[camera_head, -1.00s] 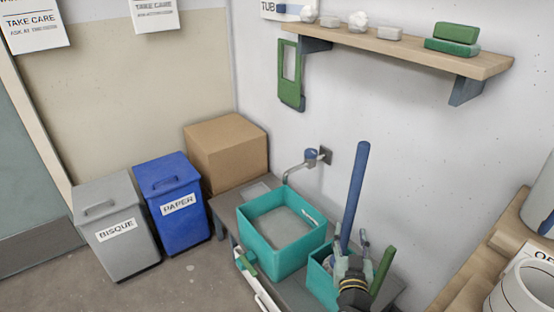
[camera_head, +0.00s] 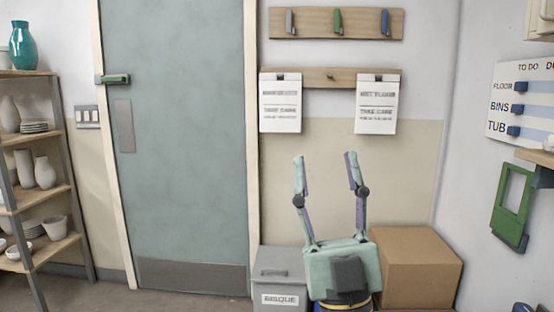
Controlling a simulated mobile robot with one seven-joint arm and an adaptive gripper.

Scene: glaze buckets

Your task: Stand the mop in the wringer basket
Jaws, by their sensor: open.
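My gripper (camera_head: 325,157) is at the lower middle of the head view. Its two fingers point up and stand wide apart, with nothing between them. Behind it are the wall and part of a cardboard box. The mop and the wringer basket are outside this view.
A grey bin marked BISQUE (camera_head: 281,280) stands left of my gripper, and the cardboard box (camera_head: 415,268) stands to its right. A door (camera_head: 180,130) and a pottery shelf (camera_head: 45,245) are at left. A green frame (camera_head: 511,205) hangs at right.

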